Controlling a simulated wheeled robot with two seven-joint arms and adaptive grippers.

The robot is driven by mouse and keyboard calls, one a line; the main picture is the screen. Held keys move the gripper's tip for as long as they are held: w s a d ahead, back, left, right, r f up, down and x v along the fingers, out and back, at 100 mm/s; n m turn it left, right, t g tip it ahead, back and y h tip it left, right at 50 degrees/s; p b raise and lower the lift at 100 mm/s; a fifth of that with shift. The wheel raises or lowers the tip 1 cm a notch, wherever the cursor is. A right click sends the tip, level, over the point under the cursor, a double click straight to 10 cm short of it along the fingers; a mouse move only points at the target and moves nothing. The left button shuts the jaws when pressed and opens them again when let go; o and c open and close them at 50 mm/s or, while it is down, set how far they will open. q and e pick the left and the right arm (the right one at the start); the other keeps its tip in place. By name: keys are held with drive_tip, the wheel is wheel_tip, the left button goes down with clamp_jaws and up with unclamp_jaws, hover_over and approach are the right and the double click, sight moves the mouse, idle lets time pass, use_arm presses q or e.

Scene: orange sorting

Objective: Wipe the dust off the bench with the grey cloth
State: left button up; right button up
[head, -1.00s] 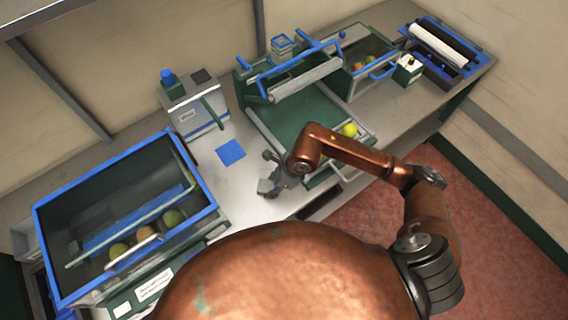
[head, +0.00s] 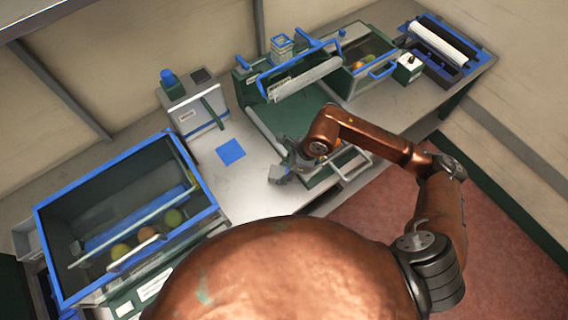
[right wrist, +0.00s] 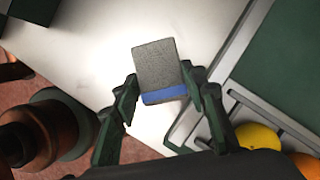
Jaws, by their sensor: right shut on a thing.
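My right gripper (head: 282,164) is low over the pale bench (head: 250,195), just left of the green tray. It is shut on the grey cloth (right wrist: 157,68), which shows in the right wrist view as a small grey block with a blue band, between the two fingers (right wrist: 160,105). In the head view the cloth (head: 277,174) is a small grey patch at the fingertips. I cannot tell whether it touches the bench. I cannot make out dust on the bench. My left gripper is not in view.
A blue square (head: 230,151) lies flat on the bench. A blue-rimmed bin (head: 50,222) with several fruits stands left, a grey box (head: 195,110) behind. The green tray (right wrist: 283,70) is right of the gripper, with a yellow fruit (right wrist: 258,140) and an orange one (right wrist: 305,165).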

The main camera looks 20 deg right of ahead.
drive_tip(key=shift+r+p, duration=0.75)
drive_tip(key=shift+r, duration=1)
drive_tip(key=shift+d, duration=0.1)
